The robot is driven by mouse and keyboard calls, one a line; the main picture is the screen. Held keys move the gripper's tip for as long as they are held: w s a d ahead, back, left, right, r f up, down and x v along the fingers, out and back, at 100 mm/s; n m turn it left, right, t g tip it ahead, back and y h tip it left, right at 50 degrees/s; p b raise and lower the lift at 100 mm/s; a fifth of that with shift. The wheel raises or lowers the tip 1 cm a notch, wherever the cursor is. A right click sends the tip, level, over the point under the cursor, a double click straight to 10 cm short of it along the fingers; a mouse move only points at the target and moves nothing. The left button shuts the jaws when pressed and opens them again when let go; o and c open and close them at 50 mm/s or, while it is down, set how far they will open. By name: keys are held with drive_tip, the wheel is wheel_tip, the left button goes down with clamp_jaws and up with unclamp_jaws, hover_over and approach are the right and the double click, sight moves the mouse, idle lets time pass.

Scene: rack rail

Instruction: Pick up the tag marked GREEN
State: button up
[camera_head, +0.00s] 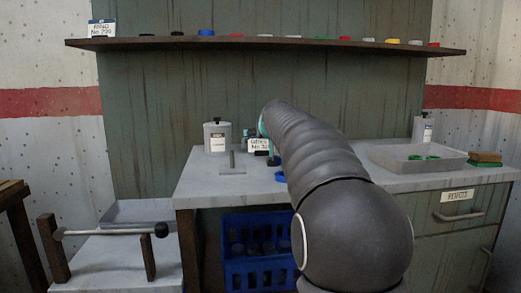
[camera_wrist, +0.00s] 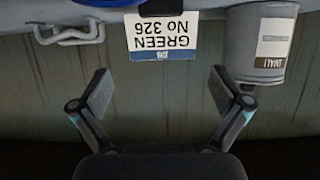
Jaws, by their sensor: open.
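The white tag marked GREEN No 326 (camera_wrist: 161,37) appears upside down in the wrist view, above and between my fingertips. In the camera_head view the tag (camera_head: 258,145) stands at the back of the grey worktop, just left of my arm. My gripper (camera_wrist: 160,85) is open and empty, with a finger on each side and a gap between them and the tag. In the camera_head view my gripper is mostly hidden by my arm.
A grey canister (camera_head: 217,137) stands left of the tag; it shows close by in the wrist view (camera_wrist: 262,45). A metal bracket (camera_wrist: 70,32) is on the other side. A grey tray (camera_head: 410,157) is at the right. A shelf (camera_head: 260,43) with several coloured caps runs above. A blue crate (camera_head: 260,270) sits below.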

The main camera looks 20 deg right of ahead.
sight(262, 150)
drive_tip(key=shift+p+x, duration=0.45)
drive_tip(key=shift+x, duration=2.6)
drive_tip(key=shift+a, duration=0.2)
drive_tip(key=c, duration=0.8)
